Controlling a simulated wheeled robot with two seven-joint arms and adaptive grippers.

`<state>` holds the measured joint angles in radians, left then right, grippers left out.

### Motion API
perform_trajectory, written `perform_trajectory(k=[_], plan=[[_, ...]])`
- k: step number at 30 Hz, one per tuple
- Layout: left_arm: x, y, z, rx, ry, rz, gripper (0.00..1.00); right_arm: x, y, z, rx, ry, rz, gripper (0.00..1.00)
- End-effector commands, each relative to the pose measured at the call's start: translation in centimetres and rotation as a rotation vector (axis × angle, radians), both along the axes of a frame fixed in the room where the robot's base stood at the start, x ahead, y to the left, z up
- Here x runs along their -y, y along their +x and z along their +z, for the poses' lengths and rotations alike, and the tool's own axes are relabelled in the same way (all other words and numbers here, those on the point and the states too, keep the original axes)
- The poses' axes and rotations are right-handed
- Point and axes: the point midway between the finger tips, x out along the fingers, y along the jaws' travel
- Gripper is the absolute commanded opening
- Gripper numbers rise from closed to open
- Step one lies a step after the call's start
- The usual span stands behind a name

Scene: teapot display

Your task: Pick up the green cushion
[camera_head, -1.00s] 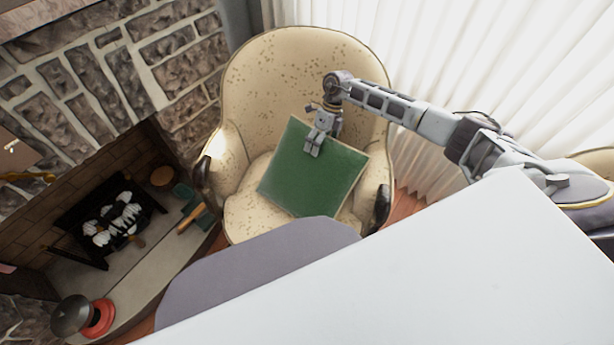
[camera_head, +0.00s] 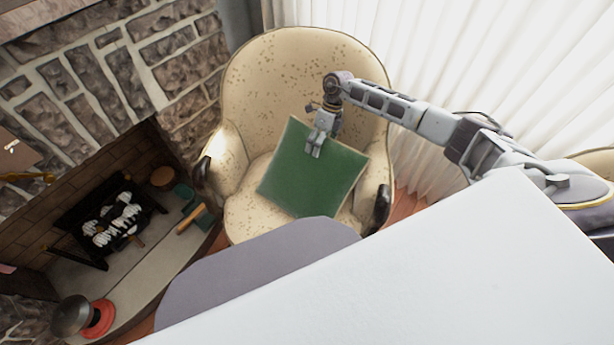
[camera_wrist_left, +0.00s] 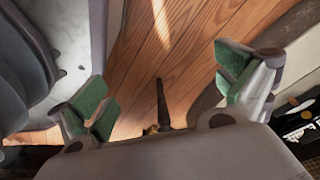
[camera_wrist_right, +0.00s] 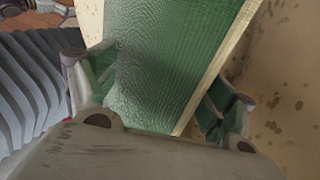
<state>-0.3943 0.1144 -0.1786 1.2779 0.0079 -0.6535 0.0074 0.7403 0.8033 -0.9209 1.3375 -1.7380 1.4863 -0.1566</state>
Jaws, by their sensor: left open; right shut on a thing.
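The green cushion (camera_head: 312,180) is square with a pale edge and leans on the seat of the cream speckled armchair (camera_head: 290,75). My right gripper (camera_head: 315,150) is at the cushion's upper edge and is shut on it. In the right wrist view the cushion (camera_wrist_right: 165,65) fills the space between the two green-padded fingers of the right gripper (camera_wrist_right: 160,95). The armchair fabric (camera_wrist_right: 295,80) shows beside it. My left gripper (camera_wrist_left: 165,95) is open and empty above a wooden floor in the left wrist view. It does not show in the head view.
The armchair's arms flank the cushion. A stone fireplace (camera_head: 100,80) with a dark grate (camera_head: 110,220) stands at left. White curtains (camera_head: 470,60) hang behind the chair at right. The wooden floor (camera_wrist_left: 185,60) under my left gripper looks mostly clear.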

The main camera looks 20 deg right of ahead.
Motion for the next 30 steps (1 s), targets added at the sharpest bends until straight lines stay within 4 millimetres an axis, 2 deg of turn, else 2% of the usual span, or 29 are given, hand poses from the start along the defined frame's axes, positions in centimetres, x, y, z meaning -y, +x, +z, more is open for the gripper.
perform_trajectory(k=[1, 2, 9, 14, 30], plan=[[0.0, 0.0, 0.0, 0.000, 0.000, 0.000, 1.00, -0.1, 0.0, 0.0, -0.001, 0.003, 0.002, 0.29], [0.0, 0.0, 0.0, 0.000, 0.000, 0.000, 1.00, -0.1, 0.0, 0.0, -0.001, 0.003, 0.002, 0.22], [0.0, 0.0, 0.0, 0.000, 0.000, 0.000, 1.00, -0.1, 0.0, 0.2, -0.001, 0.002, 0.001, 0.22], [0.0, 0.1, 0.1, 0.005, -0.001, 0.000, 1.00, 0.0, 0.0, 1.0, 0.002, 0.001, 0.000, 0.22], [-0.9, -1.3, -1.4, 0.010, 0.005, 0.002, 1.00, -0.1, 0.0, 8.1, 0.002, 0.002, 0.001, 0.22]])
